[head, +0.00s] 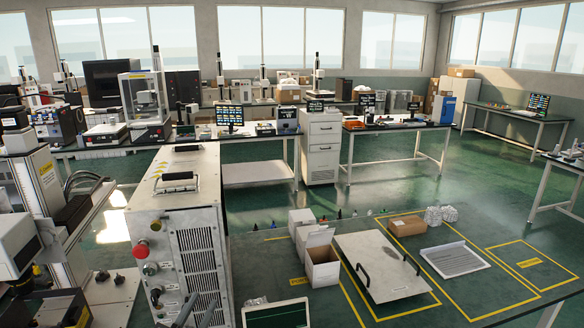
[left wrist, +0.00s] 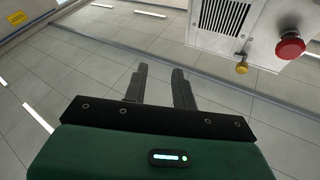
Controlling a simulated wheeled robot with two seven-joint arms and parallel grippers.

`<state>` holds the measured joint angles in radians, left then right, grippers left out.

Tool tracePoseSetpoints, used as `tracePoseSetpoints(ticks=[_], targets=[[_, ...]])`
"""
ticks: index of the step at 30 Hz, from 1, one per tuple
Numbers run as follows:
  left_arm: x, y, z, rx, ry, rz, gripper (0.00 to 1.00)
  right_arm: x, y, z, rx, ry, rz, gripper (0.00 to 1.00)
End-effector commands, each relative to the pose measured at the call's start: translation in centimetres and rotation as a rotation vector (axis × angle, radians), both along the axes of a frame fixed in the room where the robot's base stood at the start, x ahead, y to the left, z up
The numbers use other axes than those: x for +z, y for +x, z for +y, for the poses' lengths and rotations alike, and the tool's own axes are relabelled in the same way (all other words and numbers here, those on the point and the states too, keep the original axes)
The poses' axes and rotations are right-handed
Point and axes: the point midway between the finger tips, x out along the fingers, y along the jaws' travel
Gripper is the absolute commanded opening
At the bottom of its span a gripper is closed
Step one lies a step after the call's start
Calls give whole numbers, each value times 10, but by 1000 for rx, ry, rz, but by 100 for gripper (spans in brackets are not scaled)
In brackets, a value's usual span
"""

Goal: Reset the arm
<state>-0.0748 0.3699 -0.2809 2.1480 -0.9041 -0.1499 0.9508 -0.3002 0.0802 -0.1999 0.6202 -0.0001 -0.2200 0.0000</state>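My left gripper (left wrist: 158,76) shows in the left wrist view with its two dark fingers apart and nothing between them. In the head view, only the tips of the left gripper (head: 198,312) show at the bottom edge, in front of the grey metal cabinet (head: 160,226). The cabinet, with a vent grille and a red button (left wrist: 290,46), is at the upper right of the left wrist view. A gap shows between fingers and cabinet. My right gripper is in neither view.
A low surface with yellow outlines holds a handled panel (head: 380,268), white boxes (head: 322,266), a brown box (head: 407,225) and a white slatted tray (head: 455,259). A screen (head: 276,315) stands at the bottom. Benches with equipment line the back; green floor (head: 400,185) lies open between.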

Motion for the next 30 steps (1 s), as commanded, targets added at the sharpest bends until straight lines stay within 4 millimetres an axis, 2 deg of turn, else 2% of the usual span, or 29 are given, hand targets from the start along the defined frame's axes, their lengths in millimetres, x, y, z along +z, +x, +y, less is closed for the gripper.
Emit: tracePoseSetpoints(ticks=[3,8,12,15,18,24,29,30], targets=[[-31,-13,32,187,-64,166,27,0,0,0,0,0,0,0],[-88,-45,64,379,-86,461,27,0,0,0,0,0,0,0],[-143,-93,76,467,-62,769,27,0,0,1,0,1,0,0],[-175,-132,75,476,-24,985,27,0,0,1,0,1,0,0],[-197,-168,70,452,16,1159,27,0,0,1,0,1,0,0],[-221,-230,56,362,90,1424,27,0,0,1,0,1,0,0],[-229,-277,44,259,148,1599,27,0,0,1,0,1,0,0],[-242,-271,44,263,151,1600,27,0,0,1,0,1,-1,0]])
